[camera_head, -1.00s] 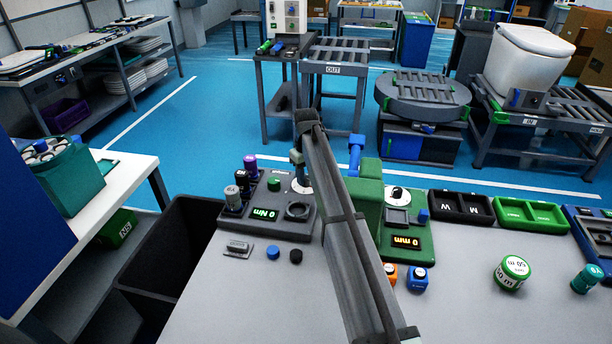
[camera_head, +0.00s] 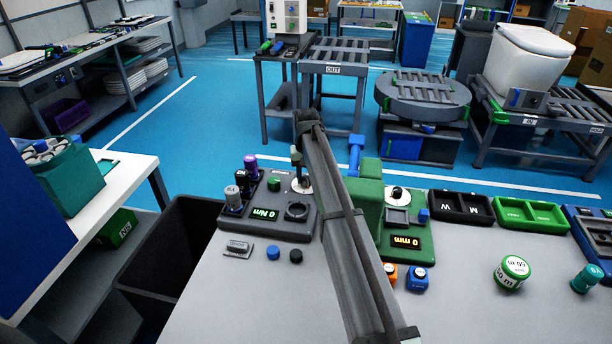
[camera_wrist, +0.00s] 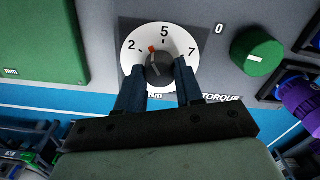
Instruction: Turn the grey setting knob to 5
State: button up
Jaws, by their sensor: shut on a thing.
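The grey setting knob (camera_wrist: 161,66) sits in the middle of a white dial (camera_wrist: 181,43) marked 2, 5 and 7 with "Nm" below. Its red mark points between 2 and 5, roughly midway. My gripper (camera_wrist: 160,76) is shut on the knob, one finger on each side. In the head view, my gripper (camera_head: 298,162) reaches down to the white dial (camera_head: 302,186) at the back of the dark torque box (camera_head: 262,228); the knob itself is too small to make out there.
A green knob (camera_wrist: 257,52) stands beside the dial. Several purple and grey parts (camera_head: 240,180) stand at the box's left. A green device (camera_head: 405,228) is close to the right of my arm. Blue (camera_head: 273,253) and black (camera_head: 296,256) caps lie in front.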

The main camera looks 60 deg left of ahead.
aim_at(306, 178)
jog(key=m, duration=0.6)
jog(key=shift+m, duration=0.3)
dwell(0.4)
jog(key=o, duration=1)
jog(key=shift+o, duration=0.2)
notch_tip(306, 178, up, 14)
jog(key=shift+f, duration=0.1)
dwell(0.4)
